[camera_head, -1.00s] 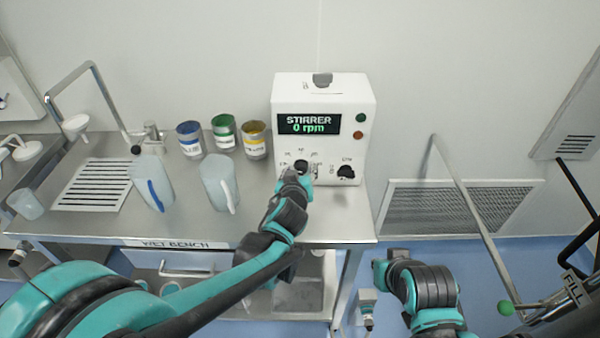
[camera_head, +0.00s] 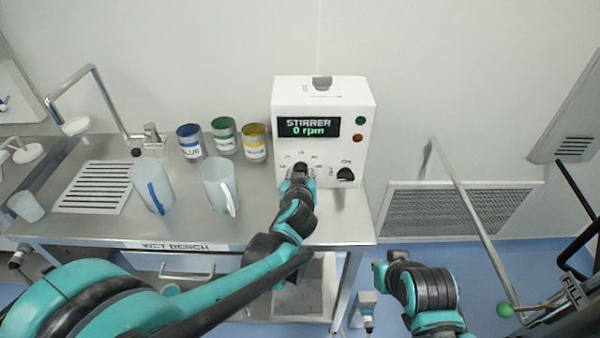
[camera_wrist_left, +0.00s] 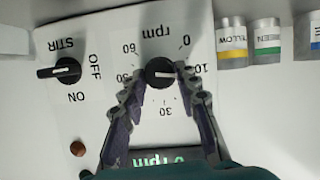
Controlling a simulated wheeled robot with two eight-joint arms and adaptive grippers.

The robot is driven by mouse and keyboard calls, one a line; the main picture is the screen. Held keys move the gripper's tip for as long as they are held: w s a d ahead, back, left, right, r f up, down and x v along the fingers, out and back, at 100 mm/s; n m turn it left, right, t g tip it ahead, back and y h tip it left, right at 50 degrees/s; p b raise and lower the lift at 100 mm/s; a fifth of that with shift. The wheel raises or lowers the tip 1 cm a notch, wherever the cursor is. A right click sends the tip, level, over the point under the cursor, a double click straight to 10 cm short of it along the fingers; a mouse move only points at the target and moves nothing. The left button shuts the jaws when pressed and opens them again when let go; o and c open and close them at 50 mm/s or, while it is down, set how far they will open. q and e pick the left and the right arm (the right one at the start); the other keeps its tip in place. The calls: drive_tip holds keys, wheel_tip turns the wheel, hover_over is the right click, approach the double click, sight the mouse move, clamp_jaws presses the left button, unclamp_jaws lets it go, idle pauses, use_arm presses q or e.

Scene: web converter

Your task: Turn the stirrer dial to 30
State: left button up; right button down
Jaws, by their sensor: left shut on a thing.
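The white stirrer box (camera_head: 322,92) stands at the back of the bench, and its display (camera_head: 310,127) reads 0 rpm. Its black rpm dial (camera_wrist_left: 160,72) has a scale from 0 to 60; a pale line on it points right, towards the 10, in the left wrist view. My left gripper (camera_wrist_left: 157,84) has one finger on each side of the dial and is shut on it. In the head view my left gripper (camera_head: 299,177) partly hides the dial.
A second black knob (camera_head: 345,174), marked ON and OFF, sits right of the dial. A green button (camera_head: 360,121) and red-brown button (camera_head: 358,138) are above it. Blue (camera_head: 190,142), green (camera_head: 225,137) and yellow (camera_head: 255,142) labelled cans and jugs (camera_head: 219,184) stand to the left.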

use_arm(q)
drive_tip(key=m+y+b, duration=0.1)
drive_tip(key=m, duration=0.1)
drive_tip(key=m+y, duration=0.2)
drive_tip(key=m, duration=0.1)
drive_tip(key=d+m+t+y+b, duration=0.1)
drive_tip(key=m+y, duration=0.1)
drive_tip(key=m, duration=0.1)
drive_tip(key=shift+f+b, duration=0.3)
drive_tip(key=shift+f, duration=0.1)
drive_tip(key=shift+m+t+y+b, duration=0.5)
drive_tip(key=shift+m+y+b, duration=0.3)
drive_tip(key=shift+m, duration=0.8)
drive_tip(key=o, duration=1.2)
drive_tip(key=shift+c, duration=0.2)
